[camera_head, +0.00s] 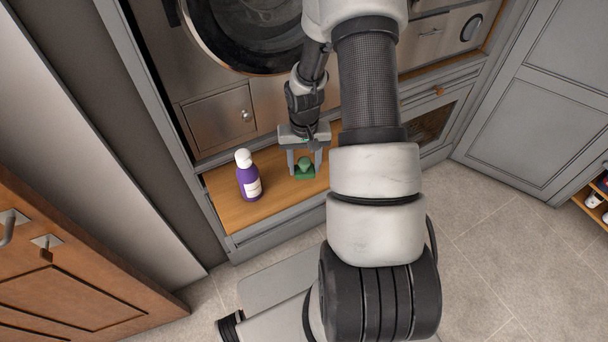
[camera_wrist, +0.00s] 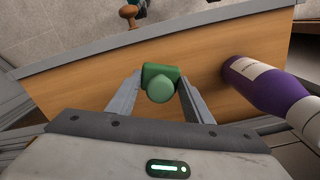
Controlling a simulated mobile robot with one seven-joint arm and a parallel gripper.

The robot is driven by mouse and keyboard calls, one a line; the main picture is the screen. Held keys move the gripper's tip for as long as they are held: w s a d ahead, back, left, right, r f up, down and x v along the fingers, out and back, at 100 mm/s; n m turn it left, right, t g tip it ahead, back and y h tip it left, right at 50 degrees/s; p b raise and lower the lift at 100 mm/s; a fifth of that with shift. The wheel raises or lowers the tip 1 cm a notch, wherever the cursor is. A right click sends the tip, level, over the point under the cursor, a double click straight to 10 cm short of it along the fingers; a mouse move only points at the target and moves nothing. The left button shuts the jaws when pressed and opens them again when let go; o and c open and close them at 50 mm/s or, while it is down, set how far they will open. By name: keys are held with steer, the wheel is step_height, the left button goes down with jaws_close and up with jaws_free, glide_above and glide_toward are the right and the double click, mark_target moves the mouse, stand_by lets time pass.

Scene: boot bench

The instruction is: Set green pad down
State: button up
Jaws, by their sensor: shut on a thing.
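The green pad (camera_head: 305,168) is a small green block with a rounded knob on top. My gripper (camera_head: 305,170) is shut on it, with a finger on each side, over the wooden bench surface (camera_head: 222,188). In the wrist view the green pad (camera_wrist: 160,82) sits between the fingertips of my gripper (camera_wrist: 160,88), above the wooden board (camera_wrist: 90,82). I cannot tell whether the pad's underside touches the wood.
A purple bottle (camera_head: 249,178) with a white cap stands left of my gripper; it also shows in the wrist view (camera_wrist: 268,88). A steel appliance with a drawer (camera_head: 220,118) stands behind. Bare wood lies between bottle and pad.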

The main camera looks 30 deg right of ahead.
mark_target(304, 174)
steer(key=shift+f, duration=2.35)
steer(key=shift+f+b, duration=0.2)
steer(key=shift+b, duration=0.1)
steer(key=o, duration=0.9)
steer(key=shift+r, duration=0.15)
steer(key=shift+o, duration=0.2)
step_height(304, 174, up, 12)
steer(key=shift+r+p, duration=0.1)
steer(key=shift+p, duration=0.5)
